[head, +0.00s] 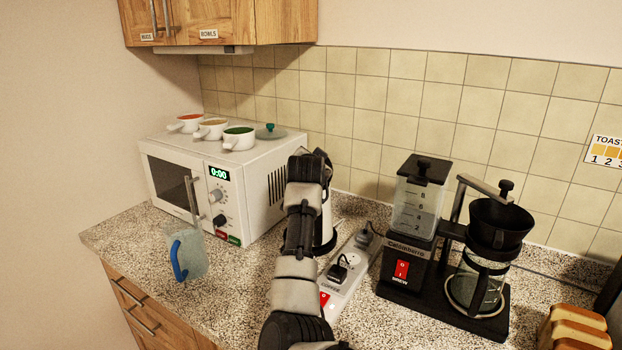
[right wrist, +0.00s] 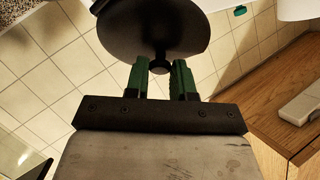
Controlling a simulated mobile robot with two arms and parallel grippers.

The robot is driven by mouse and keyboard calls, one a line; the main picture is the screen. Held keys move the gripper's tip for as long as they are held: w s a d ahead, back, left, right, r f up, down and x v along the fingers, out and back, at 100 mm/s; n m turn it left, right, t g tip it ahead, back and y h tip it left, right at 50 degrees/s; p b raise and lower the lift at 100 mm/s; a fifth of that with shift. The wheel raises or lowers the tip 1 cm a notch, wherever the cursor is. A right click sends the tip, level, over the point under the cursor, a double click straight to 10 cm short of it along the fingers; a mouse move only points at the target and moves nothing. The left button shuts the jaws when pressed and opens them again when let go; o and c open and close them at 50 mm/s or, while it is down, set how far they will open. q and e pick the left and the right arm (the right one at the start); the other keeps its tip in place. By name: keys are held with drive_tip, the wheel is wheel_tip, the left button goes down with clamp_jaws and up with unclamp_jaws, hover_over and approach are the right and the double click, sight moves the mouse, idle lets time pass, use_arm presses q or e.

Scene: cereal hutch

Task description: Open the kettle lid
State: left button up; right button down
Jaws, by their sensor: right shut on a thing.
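The kettle (head: 327,222), white with dark parts, stands on the counter right of the microwave. My right arm hides most of it in the head view. In the right wrist view, the kettle's lid is a dark round disc (right wrist: 150,28) with a small black knob (right wrist: 159,65). The green fingers of my right gripper (right wrist: 159,78) are on either side of this knob and shut on it. I cannot tell how far the lid is raised. My left gripper is not in view.
A white microwave (head: 217,182) stands left, with several bowls and a glass lid on top. A blue-handled jug (head: 191,255) is at the front left. A power strip (head: 347,270) and coffee maker (head: 408,262) stand close on the right. Cupboards (head: 222,22) hang above.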

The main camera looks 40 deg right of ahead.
drive_tip(key=s+t+h+b, duration=0.1)
drive_tip(key=b, duration=0.1)
drive_tip(key=s+a+t+h+b, duration=0.1)
drive_tip(key=b, duration=0.2)
drive_tip(key=shift+a+f+m+h, duration=0.15)
drive_tip(key=shift+f+m+h, duration=0.15)
drive_tip(key=shift+f+m, duration=0.1)
drive_tip(key=shift+s+a+r+t+h+b, duration=0.1)
drive_tip(key=shift+s+a+t+h+b, duration=0.1)
drive_tip(key=shift+s+t+h+b, duration=0.45)
drive_tip(key=shift+w, duration=0.25)
drive_tip(key=shift+y, duration=0.25)
drive_tip(key=c, duration=0.9)
unclamp_jaws()
drive_tip(key=shift+c, duration=0.2)
drive_tip(key=shift+s+a+b, duration=0.3)
drive_tip(key=shift+a, duration=0.1)
drive_tip(key=b+v, duration=0.1)
drive_tip(key=v, duration=0.8)
drive_tip(key=shift+s+a+b, duration=0.25)
drive_tip(key=shift+a+b, duration=0.05)
drive_tip(key=shift+b, duration=0.05)
